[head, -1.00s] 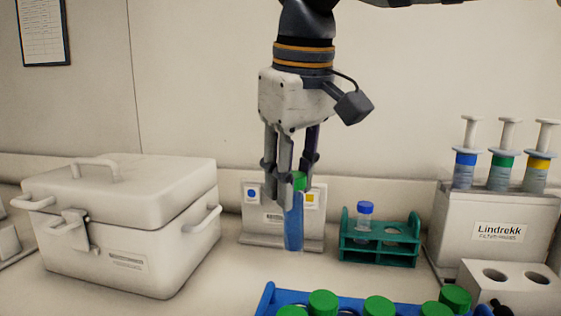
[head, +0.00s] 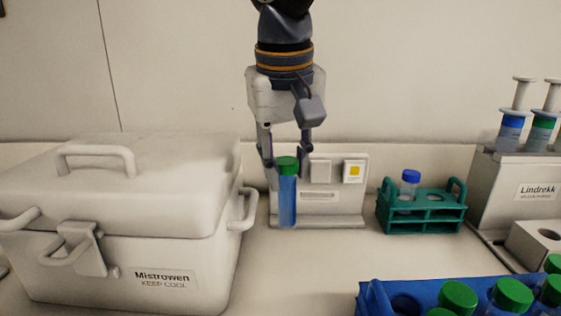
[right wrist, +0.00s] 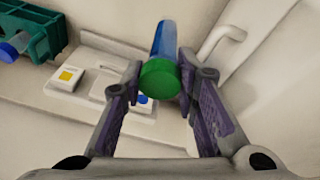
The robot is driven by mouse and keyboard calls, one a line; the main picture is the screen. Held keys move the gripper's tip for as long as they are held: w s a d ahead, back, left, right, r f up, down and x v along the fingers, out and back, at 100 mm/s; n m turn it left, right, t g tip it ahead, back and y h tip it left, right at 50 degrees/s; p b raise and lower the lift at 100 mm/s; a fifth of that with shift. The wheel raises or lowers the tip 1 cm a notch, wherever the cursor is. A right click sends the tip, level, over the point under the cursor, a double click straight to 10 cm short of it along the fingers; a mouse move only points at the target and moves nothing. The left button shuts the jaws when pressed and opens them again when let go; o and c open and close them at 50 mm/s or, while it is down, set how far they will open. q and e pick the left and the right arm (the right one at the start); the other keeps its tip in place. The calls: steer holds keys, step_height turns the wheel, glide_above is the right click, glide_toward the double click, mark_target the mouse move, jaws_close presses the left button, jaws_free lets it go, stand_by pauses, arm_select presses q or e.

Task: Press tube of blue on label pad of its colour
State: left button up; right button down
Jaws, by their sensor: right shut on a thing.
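The tube of blue (head: 287,200), with a green cap, is held upright in my right gripper (head: 286,155), which is shut on it near the cap. The pad stand (head: 340,209) is just behind it. In the head view the tube hides the stand's left pad. In the right wrist view the blue-dot label pad (right wrist: 144,100) shows partly behind the fingers, near the green cap (right wrist: 160,77). A blank pad (head: 320,171) and a yellow pad (head: 353,171) show to its right. Whether the tube touches the stand cannot be told. My left gripper is not in view.
A white cool box (head: 120,240) stands close on the left, its side handle near the tube. A teal rack (head: 425,228) with a blue-capped tube is to the right. A blue rack (head: 372,298) of green-capped tubes is in front right. Syringes stand in a holder (head: 480,185) at far right.

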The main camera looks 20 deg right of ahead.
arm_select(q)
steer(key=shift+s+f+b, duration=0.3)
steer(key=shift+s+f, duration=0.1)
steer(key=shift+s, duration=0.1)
arm_select(e)
steer(key=w+d, duration=0.4)
steer(key=w, duration=0.4)
steer(key=shift+w+d, duration=0.15)
steer(key=shift+w, duration=0.2)
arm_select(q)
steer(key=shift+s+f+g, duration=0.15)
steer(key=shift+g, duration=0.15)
arm_select(e)
steer(key=shift+w+d, duration=0.2)
steer(key=shift+w, duration=0.2)
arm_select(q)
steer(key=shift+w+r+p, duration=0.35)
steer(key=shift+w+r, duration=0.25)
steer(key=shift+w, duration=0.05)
arm_select(e)
steer(key=s+a, duration=0.3)
steer(key=s, duration=0.3)
steer(key=shift+s, duration=0.2)
